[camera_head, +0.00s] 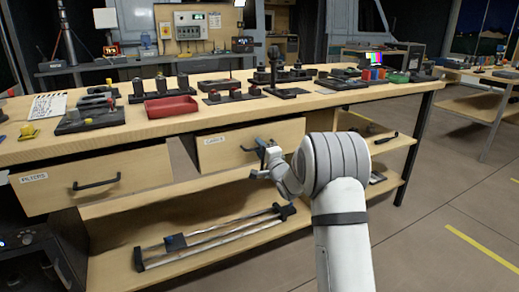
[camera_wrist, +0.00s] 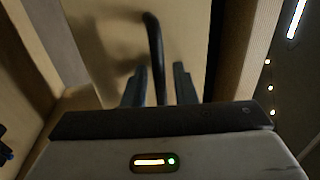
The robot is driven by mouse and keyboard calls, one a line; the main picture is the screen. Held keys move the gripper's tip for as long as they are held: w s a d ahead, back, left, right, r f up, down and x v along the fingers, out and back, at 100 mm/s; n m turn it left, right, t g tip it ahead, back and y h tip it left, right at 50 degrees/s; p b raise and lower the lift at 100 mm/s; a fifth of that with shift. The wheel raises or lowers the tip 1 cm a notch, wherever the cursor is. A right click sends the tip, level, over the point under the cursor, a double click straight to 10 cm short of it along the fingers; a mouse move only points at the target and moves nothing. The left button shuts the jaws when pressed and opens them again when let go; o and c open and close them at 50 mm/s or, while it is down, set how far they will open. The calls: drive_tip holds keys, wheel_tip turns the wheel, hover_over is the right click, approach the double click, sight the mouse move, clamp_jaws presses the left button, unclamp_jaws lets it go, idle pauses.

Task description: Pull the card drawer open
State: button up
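The card drawer (camera_head: 222,153), with a light wood front and a label that seems to read CARDS, is under the bench top in the head view. In the wrist view, the handle (camera_wrist: 154,40) runs down between the two fingers of my gripper (camera_wrist: 160,82). The fingers are apart, with a visible gap on the handle's right side and a narrow one on its left. The drawer front (camera_wrist: 100,40) lies just beyond them.
A second drawer (camera_head: 130,165), labelled FILTERS, is to the left with its own handle (camera_head: 97,183). A lower shelf (camera_head: 190,262) holds a long rail-like item (camera_head: 215,240). Open floor is at the right.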

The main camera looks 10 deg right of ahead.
clamp_jaws()
drive_tip(key=shift+s+d, duration=0.1)
drive_tip(key=shift+s, duration=0.05)
